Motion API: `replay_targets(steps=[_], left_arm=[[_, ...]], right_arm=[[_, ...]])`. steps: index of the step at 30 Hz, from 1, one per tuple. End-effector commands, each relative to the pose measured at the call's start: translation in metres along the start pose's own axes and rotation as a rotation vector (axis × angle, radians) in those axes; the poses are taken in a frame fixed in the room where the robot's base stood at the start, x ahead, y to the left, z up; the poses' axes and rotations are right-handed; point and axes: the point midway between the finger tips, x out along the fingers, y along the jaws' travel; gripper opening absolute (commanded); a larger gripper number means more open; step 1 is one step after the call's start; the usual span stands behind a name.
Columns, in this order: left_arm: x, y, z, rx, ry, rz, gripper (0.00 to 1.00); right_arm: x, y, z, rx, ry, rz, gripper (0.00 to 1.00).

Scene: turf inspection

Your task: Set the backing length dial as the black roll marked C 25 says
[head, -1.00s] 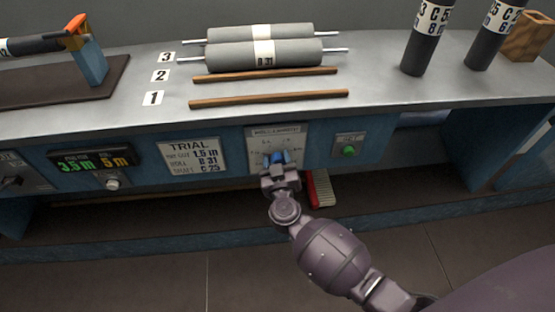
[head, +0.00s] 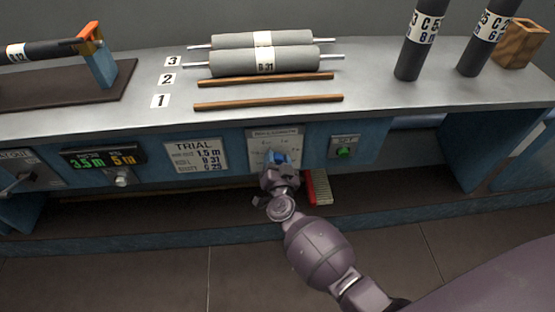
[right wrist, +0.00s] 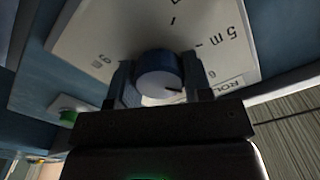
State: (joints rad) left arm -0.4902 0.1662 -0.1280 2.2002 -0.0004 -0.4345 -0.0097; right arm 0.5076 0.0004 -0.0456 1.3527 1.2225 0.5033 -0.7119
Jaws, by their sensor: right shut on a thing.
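The dial is a blue knob (head: 280,157) on a pale scale plate (head: 262,139) in the front panel. My right gripper (head: 279,166) is shut on this knob. In the right wrist view, the knob (right wrist: 158,72) sits between both fingers, its dark pointer mark toward the lower right. A "5 m" mark shows on the plate (right wrist: 215,35) at upper right. Two black rolls stand upright at the right of the bench. The left one (head: 412,60) has a label with C and 8 m; the right one (head: 474,57) is only partly readable. My left gripper is not in view.
Grey rolls (head: 262,61) and wooden rods (head: 267,102) lie on the bench. A trial card (head: 196,157), a display (head: 102,159) and a green button (head: 344,152) are on the panel. A red brush (head: 310,187) is below the dial.

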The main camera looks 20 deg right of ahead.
Motion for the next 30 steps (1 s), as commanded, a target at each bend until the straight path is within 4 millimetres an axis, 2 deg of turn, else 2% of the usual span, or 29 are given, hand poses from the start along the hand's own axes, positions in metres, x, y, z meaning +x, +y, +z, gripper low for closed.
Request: replay_targets(steps=[9, 24, 25, 30], left_arm=[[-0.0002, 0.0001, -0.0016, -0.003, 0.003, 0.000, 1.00], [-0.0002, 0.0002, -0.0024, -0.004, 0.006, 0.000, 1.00], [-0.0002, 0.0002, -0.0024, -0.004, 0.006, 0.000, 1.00], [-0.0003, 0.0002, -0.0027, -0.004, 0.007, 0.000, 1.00]], right_arm=[[-0.0009, 0.0003, 0.0014, 0.111, -0.002, 0.000, 0.22], [-0.0010, 0.0006, 0.0017, 0.129, -0.003, 0.001, 0.22], [-0.0010, 0.0006, 0.0017, 0.129, -0.003, 0.001, 0.49], [-0.0007, 0.0007, 0.0012, 0.128, -0.002, 0.001, 0.71]])
